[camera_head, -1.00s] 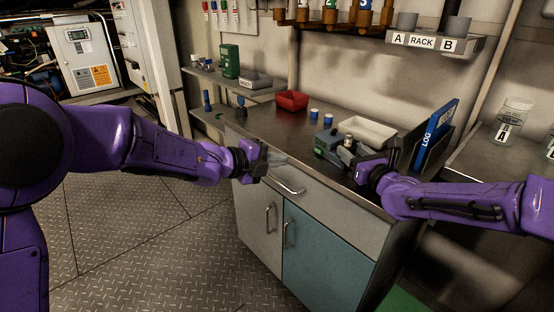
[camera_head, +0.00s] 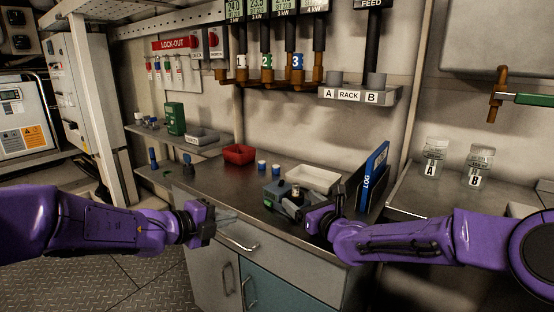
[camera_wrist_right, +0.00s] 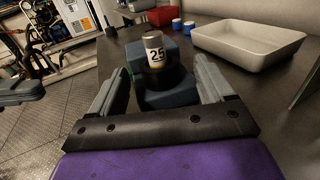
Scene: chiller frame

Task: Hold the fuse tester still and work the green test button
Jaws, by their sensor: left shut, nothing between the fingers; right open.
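The fuse tester (camera_head: 275,196) is a small blue-grey box standing near the front edge of the steel counter. A cream fuse marked 25 (camera_wrist_right: 155,50) stands upright on it. A small green spot, perhaps the test button (camera_head: 268,203), shows on its front left face. My right gripper (camera_head: 291,207) is open at the tester's right end. In the right wrist view its fingers stand on either side of the tester's dark body (camera_wrist_right: 168,98), with gaps visible. My left gripper (camera_head: 234,217) is shut and empty, left of the tester and apart from it, by the counter's front edge.
A white tray (camera_head: 313,180) lies behind the tester, with blue-and-white fuses (camera_head: 276,169) and a red bin (camera_head: 239,153) to its left. A blue log binder (camera_head: 375,172) stands on the right. Rack A/B (camera_head: 350,96) hangs above. The counter's left front is mostly clear.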

